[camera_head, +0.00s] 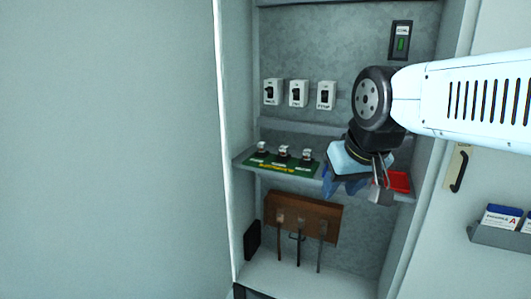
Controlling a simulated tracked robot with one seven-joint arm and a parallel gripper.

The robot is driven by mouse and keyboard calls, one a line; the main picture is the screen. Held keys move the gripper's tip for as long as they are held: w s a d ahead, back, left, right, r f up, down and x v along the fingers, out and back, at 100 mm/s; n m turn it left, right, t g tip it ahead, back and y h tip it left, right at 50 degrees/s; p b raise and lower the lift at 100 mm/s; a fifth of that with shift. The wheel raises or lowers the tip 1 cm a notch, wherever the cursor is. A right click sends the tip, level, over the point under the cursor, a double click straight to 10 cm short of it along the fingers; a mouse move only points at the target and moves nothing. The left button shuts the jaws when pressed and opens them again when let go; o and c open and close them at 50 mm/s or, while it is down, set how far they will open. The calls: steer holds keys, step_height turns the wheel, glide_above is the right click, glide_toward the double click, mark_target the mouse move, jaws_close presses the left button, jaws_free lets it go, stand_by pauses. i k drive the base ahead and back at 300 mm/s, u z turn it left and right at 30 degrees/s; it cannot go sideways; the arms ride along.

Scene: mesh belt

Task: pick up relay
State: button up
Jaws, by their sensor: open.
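No object here is readable as labelled relay. Several small dark parts with pale tops (283,152) stand upright in a row on a green board (270,166) with yellow lettering, on the cabinet's middle shelf; they may be relays, but I cannot tell. My gripper (362,187) is open at the shelf's right part, to the right of the green board and apart from the row. A blue shape shows at the gripper's left side; whether it is part of the gripper or a separate thing is unclear. The gripper hides part of the shelf.
A red tray (401,180) lies on the shelf just right of my gripper. Three white switches (298,93) are on the back wall, with a green-lit switch (401,44) at upper right. Below the shelf is a brown panel (302,216) with levers. The cabinet walls bound both sides.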

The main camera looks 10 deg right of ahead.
mark_target(261, 147)
steer(key=u, duration=0.1)
steer(key=i, duration=0.9)
steer(key=z, duration=0.05)
